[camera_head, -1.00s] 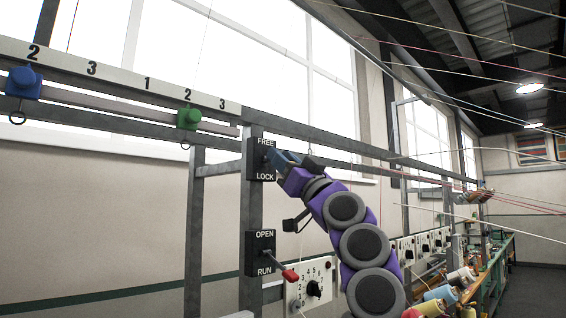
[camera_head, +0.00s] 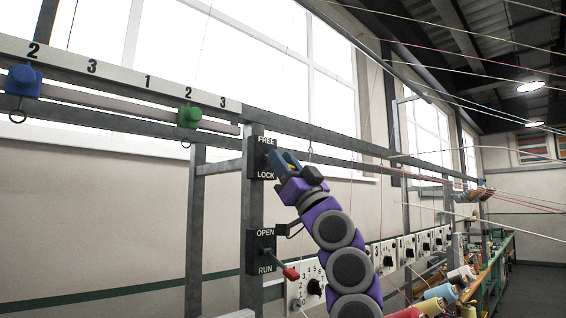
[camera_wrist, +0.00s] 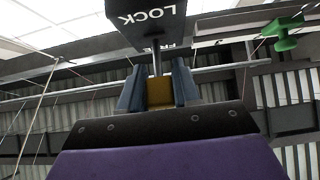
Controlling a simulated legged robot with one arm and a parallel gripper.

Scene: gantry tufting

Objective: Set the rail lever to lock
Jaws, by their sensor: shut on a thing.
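The FREE/LOCK plate (camera_head: 262,174) is a black box on the grey upright, with FREE at its top and LOCK at its bottom. In the wrist view its LOCK end (camera_wrist: 146,17) appears upside down at the top. My gripper (camera_head: 275,157) is at this plate, tilted up and to the left. In the wrist view my gripper (camera_wrist: 159,90) has its two blue-grey fingers shut on the lever's yellow handle (camera_wrist: 160,92). A grey rod (camera_wrist: 157,60) runs from the handle towards the plate. In the head view my fingers hide the lever, and I cannot tell its exact angle.
Below is an OPEN/RUN box (camera_head: 260,252) with a red-tipped lever (camera_head: 290,273), close to my arm. A dial panel (camera_head: 307,286) stands beside it. Blue (camera_head: 22,80) and green (camera_head: 189,116) clamps sit on the rail at left. Threads cross at upper right.

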